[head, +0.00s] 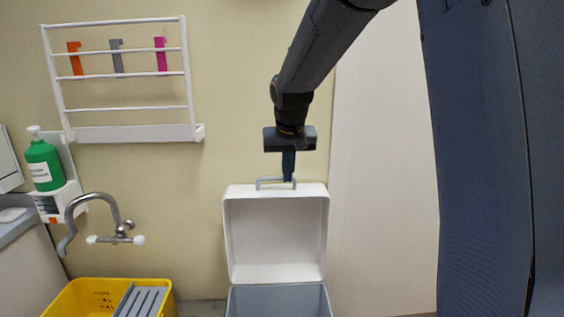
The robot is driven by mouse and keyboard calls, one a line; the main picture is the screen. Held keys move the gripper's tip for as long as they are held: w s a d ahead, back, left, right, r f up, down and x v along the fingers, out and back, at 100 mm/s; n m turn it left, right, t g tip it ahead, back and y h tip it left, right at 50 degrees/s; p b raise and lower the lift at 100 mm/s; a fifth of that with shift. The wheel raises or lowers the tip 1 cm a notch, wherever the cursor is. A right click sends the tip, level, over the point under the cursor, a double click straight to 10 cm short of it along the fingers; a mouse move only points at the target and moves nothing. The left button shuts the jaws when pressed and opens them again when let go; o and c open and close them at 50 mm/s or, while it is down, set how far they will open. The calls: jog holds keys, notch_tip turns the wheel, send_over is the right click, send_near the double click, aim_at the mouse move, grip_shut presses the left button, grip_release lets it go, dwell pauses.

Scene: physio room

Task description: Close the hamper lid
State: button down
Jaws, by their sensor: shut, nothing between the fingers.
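The hamper (280,300) is a grey-blue box at the bottom centre of the head view, cut off by the lower edge. Its white lid (276,236) stands upright and open at the back, inner side facing me.
A yellow bin (65,298) with a grey slatted piece (138,302) stands at lower left, below a tap (100,218). A green dispenser bottle (44,165) and a white wall rack (120,133) with coloured clips are on the left. The wall is close behind the lid.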

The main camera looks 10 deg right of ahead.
jog(key=t, duration=0.1)
send_near(281, 178)
jog(key=w+f+p, duration=0.1)
jog(key=w+f, duration=0.1)
jog(key=w+f+p, duration=0.1)
jog(key=f, duration=0.1)
jog(key=w+d+f+p, duration=0.1)
jog(key=w+f, duration=0.1)
jog(key=shift+w+d+f, duration=0.1)
jog(key=shift+w+f, duration=0.15)
jog(key=shift+w, duration=0.1)
